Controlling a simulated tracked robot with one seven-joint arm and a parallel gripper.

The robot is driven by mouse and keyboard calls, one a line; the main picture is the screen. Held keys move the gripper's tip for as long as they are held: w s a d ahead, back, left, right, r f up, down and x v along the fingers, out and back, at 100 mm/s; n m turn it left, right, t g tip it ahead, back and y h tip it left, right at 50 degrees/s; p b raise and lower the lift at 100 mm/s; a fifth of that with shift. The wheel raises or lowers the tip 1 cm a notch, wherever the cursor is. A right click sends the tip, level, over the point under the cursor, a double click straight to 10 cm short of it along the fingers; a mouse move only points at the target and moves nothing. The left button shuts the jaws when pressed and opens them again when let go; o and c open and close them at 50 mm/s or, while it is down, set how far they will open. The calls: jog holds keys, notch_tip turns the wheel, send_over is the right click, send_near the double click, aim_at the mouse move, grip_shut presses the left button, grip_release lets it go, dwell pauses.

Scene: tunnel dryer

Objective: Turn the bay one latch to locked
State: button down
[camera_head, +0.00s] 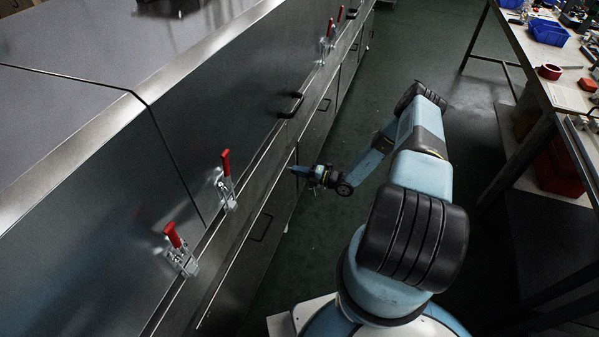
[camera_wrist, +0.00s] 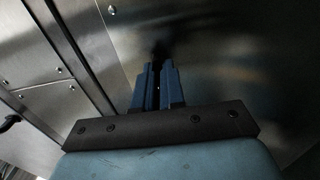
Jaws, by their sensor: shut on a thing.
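My gripper (camera_head: 294,170) is at the lower front of the long steel dryer (camera_head: 75,225), against a lower panel below the black handle. In the wrist view, its two blue fingers (camera_wrist: 157,72) are close together with their tips at the metal panel (camera_wrist: 215,55). They are shut on a small dark piece (camera_wrist: 159,50) on that panel, which looks like the bay one latch. The fingers and a dark shadow or reflection hide most of it, so I cannot tell which way it is turned.
Red-handled clamps (camera_head: 226,164) (camera_head: 172,236) stand out from the dryer front, with more farther along (camera_head: 329,30). A black handle (camera_head: 291,105) juts out above my gripper. A workbench (camera_head: 540,70) with blue bins is at the right. Green floor (camera_head: 350,120) lies between.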

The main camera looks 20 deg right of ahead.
jog(key=shift+d+f, duration=0.15)
jog(key=c, duration=1.2)
grip_release()
jog(key=v, duration=1.3)
jog(key=shift+s+d, duration=0.25)
